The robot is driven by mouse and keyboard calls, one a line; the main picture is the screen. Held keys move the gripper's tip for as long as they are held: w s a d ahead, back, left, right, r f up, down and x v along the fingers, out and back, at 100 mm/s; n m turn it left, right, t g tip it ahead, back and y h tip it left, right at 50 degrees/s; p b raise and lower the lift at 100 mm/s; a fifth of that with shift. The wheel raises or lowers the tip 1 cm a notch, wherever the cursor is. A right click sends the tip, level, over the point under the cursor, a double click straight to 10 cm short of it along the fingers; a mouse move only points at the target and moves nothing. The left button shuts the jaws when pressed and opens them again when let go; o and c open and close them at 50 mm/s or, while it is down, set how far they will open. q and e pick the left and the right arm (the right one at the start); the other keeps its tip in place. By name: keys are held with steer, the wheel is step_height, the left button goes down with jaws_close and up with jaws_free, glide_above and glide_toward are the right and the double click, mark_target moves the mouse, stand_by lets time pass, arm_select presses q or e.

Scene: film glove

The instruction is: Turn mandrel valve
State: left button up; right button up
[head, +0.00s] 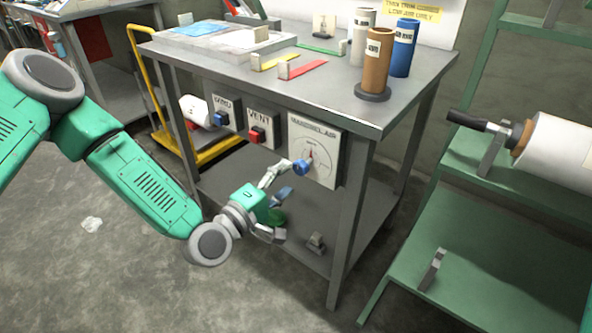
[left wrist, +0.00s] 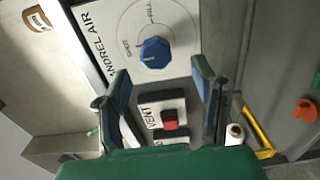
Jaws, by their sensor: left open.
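The mandrel valve is a blue knob (head: 300,167) on a white panel marked MANDREL AIR (head: 325,171), on the front of the grey bench. A printed dial surrounds the knob. In the left wrist view the faceted blue knob (left wrist: 155,53) lies ahead of the fingertips and between their lines, with a visible gap. My left gripper (head: 281,198) is open and empty, below and left of the knob in the head view. Its two spread fingers also frame the left wrist view (left wrist: 162,75). My right gripper is in neither view.
Left of the valve panel are a VENT box with a red button (head: 257,135) and a box with a blue button (head: 221,118). Brown (head: 377,60) and blue (head: 403,48) rolls stand on the bench top. A green rack (head: 470,190) stands at right.

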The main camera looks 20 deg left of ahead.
arm_select(q)
steer(key=v, duration=0.6)
steer(key=shift+s+a, duration=0.25)
steer(key=shift+s, duration=0.1)
steer(key=shift+f, duration=0.1)
steer(key=s+d+f+m+g+p, duration=0.3)
steer(key=s+d+f+m+g, duration=0.2)
steer(key=s+f+m+g, duration=0.5)
steer(key=s+a+f+m+g+y+p, duration=0.1)
steer(key=s+a+f+m+g+y, duration=0.1)
steer(key=s+a, duration=0.4)
steer(key=s+a+f+m+g+y+p, duration=0.1)
steer(key=s+a+g+y, duration=0.3)
steer(key=s, duration=0.5)
steer(key=shift+s+a+f+m+p, duration=0.3)
steer(key=shift+a+f+m, duration=0.55)
steer(key=shift+a+m, duration=0.05)
